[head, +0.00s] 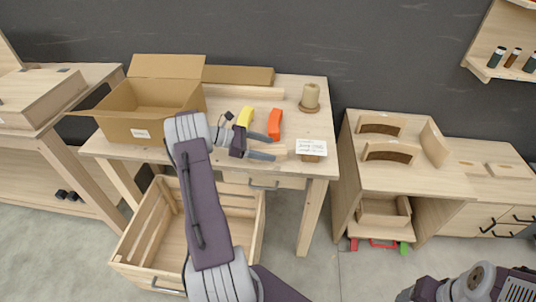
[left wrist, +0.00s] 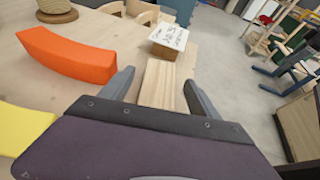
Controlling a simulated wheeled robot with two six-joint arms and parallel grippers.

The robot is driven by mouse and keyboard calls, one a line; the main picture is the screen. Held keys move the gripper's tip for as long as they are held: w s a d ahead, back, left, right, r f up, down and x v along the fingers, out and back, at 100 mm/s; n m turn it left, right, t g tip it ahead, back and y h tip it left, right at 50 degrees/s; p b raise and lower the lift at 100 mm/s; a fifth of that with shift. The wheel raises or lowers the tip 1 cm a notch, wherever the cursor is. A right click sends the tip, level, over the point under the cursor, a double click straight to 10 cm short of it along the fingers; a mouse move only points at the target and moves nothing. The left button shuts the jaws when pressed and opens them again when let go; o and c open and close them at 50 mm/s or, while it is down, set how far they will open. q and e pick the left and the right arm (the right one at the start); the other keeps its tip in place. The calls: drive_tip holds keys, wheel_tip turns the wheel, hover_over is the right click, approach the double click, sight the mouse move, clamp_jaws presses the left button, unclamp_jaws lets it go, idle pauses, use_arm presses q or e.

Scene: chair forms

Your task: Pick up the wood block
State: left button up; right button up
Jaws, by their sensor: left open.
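A pale wood block (left wrist: 160,85) lies on the workbench between the two fingers of my left gripper (left wrist: 159,79) in the left wrist view. The gripper is open, with a finger on each side of the block; I cannot tell if either touches it. The near end of the block is hidden behind the gripper body. In the head view the left gripper (head: 268,147) is low over the bench, and the block (head: 279,151) shows only partly at its fingertips. My right arm shows at the lower right, but its gripper is not visible.
A white card (head: 311,147) on a small wooden piece stands just beyond the block. An orange curved piece (head: 274,124), a yellow piece (head: 244,117) and a twine spool (head: 310,98) are nearby. An open cardboard box (head: 130,130) stands left. A slatted crate (head: 150,245) is below.

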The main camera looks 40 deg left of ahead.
sight(274, 151)
use_arm(q)
drive_tip(key=x, duration=0.3)
drive_tip(key=shift+f, duration=0.1)
drive_tip(key=shift+s, duration=0.1)
drive_tip(key=c, duration=1.5)
drive_tip(key=shift+c, duration=0.2)
drive_tip(key=shift+a, duration=0.1)
drive_tip(key=r, duration=0.3)
drive_tip(key=r+p, duration=0.1)
drive_tip(key=r, duration=0.1)
drive_tip(key=shift+s+d, duration=0.2)
drive_tip(key=shift+d, duration=0.15)
drive_tip(key=s+d+r+p, duration=0.1)
drive_tip(key=s+d+r, duration=0.5)
drive_tip(key=d, duration=0.2)
drive_tip(key=shift+s+d, duration=0.3)
drive_tip(key=shift+d, duration=0.05)
